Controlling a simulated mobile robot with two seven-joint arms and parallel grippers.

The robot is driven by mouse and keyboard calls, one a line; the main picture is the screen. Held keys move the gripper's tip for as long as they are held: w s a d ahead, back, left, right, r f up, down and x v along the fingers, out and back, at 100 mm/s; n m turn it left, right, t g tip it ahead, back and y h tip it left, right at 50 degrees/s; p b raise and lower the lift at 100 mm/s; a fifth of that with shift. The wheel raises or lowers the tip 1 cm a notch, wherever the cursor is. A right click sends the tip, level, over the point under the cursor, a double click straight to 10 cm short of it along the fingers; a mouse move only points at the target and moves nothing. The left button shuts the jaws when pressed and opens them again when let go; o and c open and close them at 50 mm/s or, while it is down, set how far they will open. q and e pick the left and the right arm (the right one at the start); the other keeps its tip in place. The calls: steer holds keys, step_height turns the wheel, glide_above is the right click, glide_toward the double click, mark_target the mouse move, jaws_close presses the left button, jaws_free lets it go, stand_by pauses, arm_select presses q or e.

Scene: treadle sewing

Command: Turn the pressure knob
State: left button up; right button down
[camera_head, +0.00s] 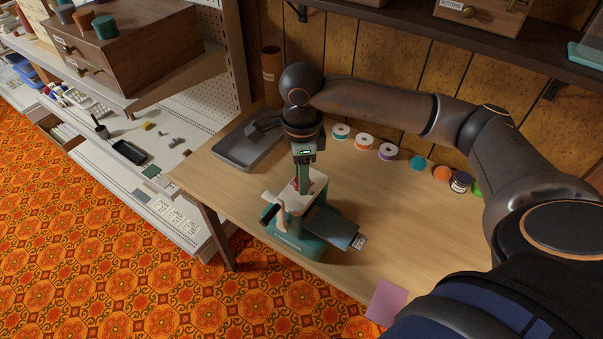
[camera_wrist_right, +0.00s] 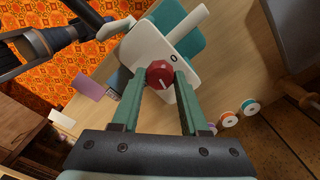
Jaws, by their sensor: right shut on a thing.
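The sewing machine (camera_head: 298,215), teal and cream, stands on the wooden table near its front edge. Its red pressure knob (camera_wrist_right: 160,74) sits on the cream top and has a white pointer line. It is mostly hidden by my gripper in the head view. My right gripper (camera_wrist_right: 159,80) comes down from above, with its green fingers on either side of the knob and shut on it. In the head view the right gripper (camera_head: 301,183) reaches the machine's top. My left gripper is not in the head view.
Several thread spools (camera_head: 388,151) stand along the back of the table (camera_head: 400,210). A dark grey tray (camera_head: 245,143) lies left of the machine. A pink sheet (camera_head: 386,302) lies at the front. A pegboard shelf unit stands at the left.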

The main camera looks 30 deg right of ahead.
steer(key=shift+m+b, duration=0.35)
steer(key=shift+m, duration=0.15)
steer(key=shift+m+b, duration=0.3)
steer(key=shift+m, duration=0.7)
steer(key=shift+c, duration=2.1)
jaws_free()
step_height(320, 180, up, 13)
steer(key=shift+f, duration=0.2)
